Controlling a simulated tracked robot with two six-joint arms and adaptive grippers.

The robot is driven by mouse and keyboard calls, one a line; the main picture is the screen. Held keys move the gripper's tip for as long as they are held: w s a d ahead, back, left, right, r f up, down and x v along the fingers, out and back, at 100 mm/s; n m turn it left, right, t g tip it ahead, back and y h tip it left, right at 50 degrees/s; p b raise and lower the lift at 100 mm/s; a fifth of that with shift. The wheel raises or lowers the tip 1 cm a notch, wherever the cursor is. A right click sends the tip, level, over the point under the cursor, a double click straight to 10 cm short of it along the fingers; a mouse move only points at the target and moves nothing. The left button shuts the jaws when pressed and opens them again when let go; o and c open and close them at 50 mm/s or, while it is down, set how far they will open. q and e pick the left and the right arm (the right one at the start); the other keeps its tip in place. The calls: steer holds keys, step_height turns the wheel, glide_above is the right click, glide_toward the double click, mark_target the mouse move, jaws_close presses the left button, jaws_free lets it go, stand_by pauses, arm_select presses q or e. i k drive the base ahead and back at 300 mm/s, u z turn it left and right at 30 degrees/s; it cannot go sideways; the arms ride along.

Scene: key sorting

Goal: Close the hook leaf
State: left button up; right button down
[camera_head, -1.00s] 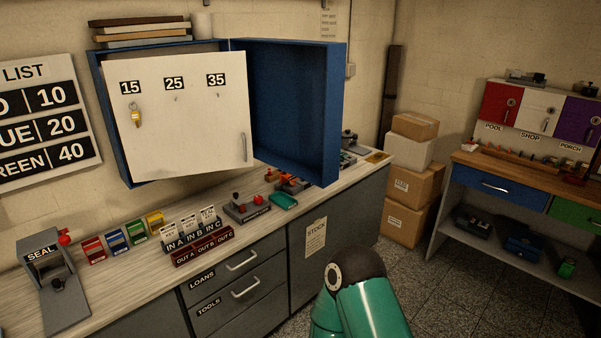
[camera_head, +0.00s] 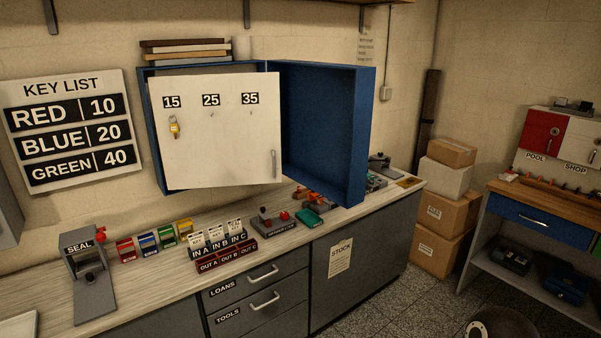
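The hook leaf (camera_head: 215,150) is a white panel inside the blue wall cabinet (camera_head: 326,130). It carries labels 15, 25 and 35, and a vertical handle (camera_head: 274,164) near its right edge. A key with a yellow tag (camera_head: 174,128) hangs under 15; the hooks under 25 and 35 look empty. The leaf stands tilted a little out from the cabinet body, its right part covering the inside. The cabinet's blue door is swung open to the right. Neither gripper is in view; only a dark rounded part of my arm shows at the bottom right.
The counter below holds a SEAL press (camera_head: 88,272), small coloured boxes (camera_head: 147,244), IN/OUT trays (camera_head: 224,250) and a red-knobbed device (camera_head: 276,220). Stacked cartons (camera_head: 443,228) and a second bench (camera_head: 546,206) stand to the right. The air before the leaf is clear.

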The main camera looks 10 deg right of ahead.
mark_target(228, 125)
steer(key=z, duration=0.15)
steer(key=i, duration=1.15)
steer(key=u, duration=0.55)
steer(key=i, duration=0.65)
steer(key=u, duration=0.3)
steer(key=k, duration=0.9)
steer(key=u, duration=0.2)
steer(key=i, duration=0.85)
steer(key=z, duration=0.1)
